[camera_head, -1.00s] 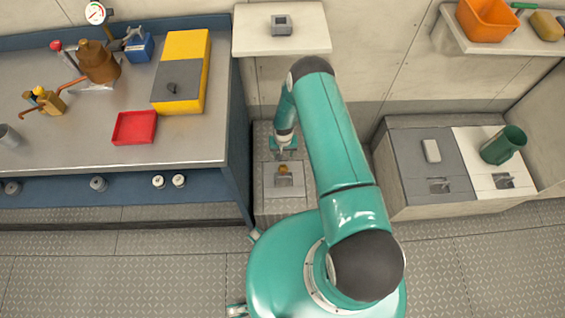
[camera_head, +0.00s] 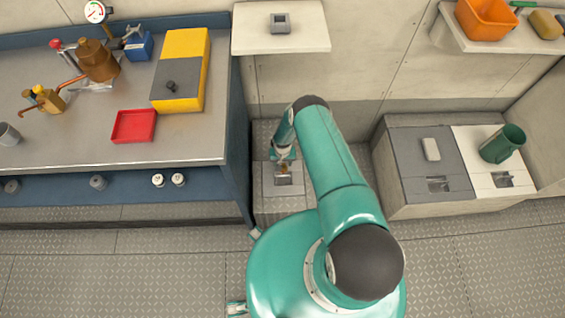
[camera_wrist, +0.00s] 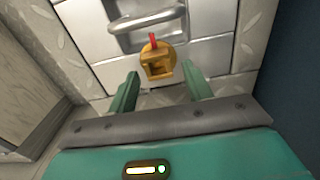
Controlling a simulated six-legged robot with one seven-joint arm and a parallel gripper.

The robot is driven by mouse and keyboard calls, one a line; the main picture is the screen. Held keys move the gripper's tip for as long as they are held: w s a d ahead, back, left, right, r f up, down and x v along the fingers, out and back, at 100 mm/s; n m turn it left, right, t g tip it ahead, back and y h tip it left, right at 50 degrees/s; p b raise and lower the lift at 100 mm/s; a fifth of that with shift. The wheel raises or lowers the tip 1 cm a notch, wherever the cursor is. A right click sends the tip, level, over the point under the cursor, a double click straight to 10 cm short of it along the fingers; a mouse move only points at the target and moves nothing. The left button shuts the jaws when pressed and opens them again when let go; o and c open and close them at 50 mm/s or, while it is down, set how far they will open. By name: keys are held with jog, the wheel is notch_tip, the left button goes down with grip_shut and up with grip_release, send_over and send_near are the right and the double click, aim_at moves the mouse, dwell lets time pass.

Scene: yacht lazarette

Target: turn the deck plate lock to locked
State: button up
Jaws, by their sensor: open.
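The deck plate lock is a small brass knob (camera_wrist: 157,65) with a red mark at its top in the wrist view. It sits on a light metal plate (camera_wrist: 208,54) beside a recessed grey handle (camera_wrist: 146,20). My gripper (camera_wrist: 160,84) is open, with one finger on each side just short of the knob. The fingers do not appear to touch it. In the head view my gripper (camera_head: 283,155) is low over the floor plate (camera_head: 290,190), and the knob is mostly hidden there.
A workbench (camera_head: 190,147) with a red tray (camera_head: 134,126) and a yellow box (camera_head: 204,70) stands to the left. A low locker (camera_head: 393,170) stands to the right. A wall shelf (camera_head: 250,40) is behind the arm.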

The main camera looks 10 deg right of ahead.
jog(key=c, duration=1)
jog(key=shift+m, duration=0.3)
jog(key=m, duration=0.4)
jog(key=shift+s+d, duration=0.1)
jog(key=shift+d, duration=0.05)
jog(key=m, duration=0.5)
jog(key=shift+s+d, duration=0.15)
jog(key=m, duration=0.4)
jog(key=shift+s+d, duration=0.1)
jog(key=shift+s, duration=0.15)
jog(key=shift+s+m, duration=0.15)
jog(key=shift+m, duration=2.05)
